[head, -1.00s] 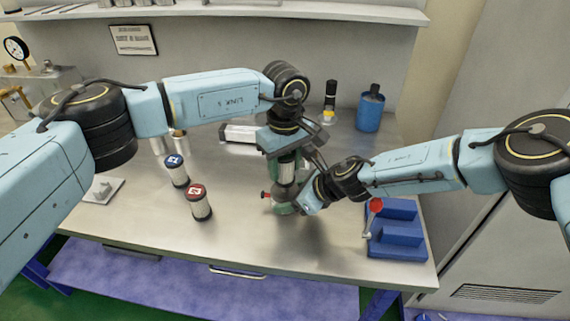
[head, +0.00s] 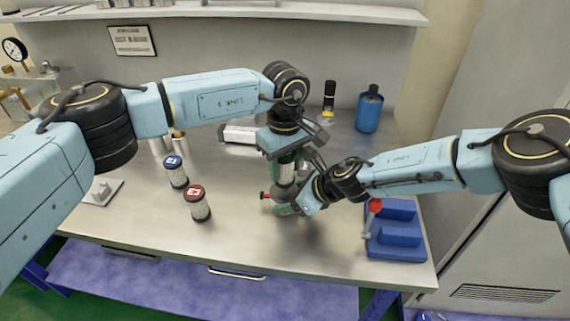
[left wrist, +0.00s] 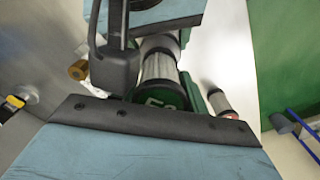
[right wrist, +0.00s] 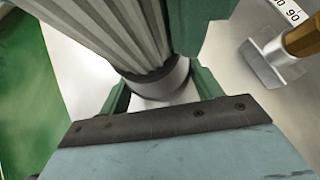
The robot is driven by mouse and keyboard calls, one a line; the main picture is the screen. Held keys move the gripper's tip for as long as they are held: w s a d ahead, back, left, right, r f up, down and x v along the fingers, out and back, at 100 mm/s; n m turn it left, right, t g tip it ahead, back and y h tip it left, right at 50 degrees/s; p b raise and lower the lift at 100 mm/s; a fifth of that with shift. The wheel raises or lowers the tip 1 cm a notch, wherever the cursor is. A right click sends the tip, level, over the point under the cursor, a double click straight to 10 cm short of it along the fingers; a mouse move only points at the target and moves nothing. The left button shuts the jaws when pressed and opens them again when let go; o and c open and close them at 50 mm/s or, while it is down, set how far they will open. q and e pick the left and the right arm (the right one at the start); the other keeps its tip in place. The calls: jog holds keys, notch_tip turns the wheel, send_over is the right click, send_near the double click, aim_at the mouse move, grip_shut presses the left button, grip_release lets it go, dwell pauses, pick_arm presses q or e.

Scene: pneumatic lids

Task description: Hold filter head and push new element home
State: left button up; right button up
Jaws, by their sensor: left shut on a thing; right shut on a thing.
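The new element (head: 286,168), pleated and pale with a green end cap, stands about upright under my left gripper (head: 285,154), which is shut on it. The left wrist view shows its pleats (left wrist: 158,68) and marked green cap (left wrist: 160,98). My right gripper (head: 302,198) is shut on the filter head from the right.
A blue-capped cartridge (head: 175,172) and a red-capped cartridge (head: 198,204) stand left on the bench. A blue stand (head: 400,240) with a red-knobbed lever is at right. A blue bottle (head: 369,110) and a black-and-yellow bottle (head: 329,95) stand behind. The front bench middle is clear.

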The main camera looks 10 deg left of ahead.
jog(key=shift+r, duration=0.1)
dwell(5.6)
jog(key=o, duration=1.1)
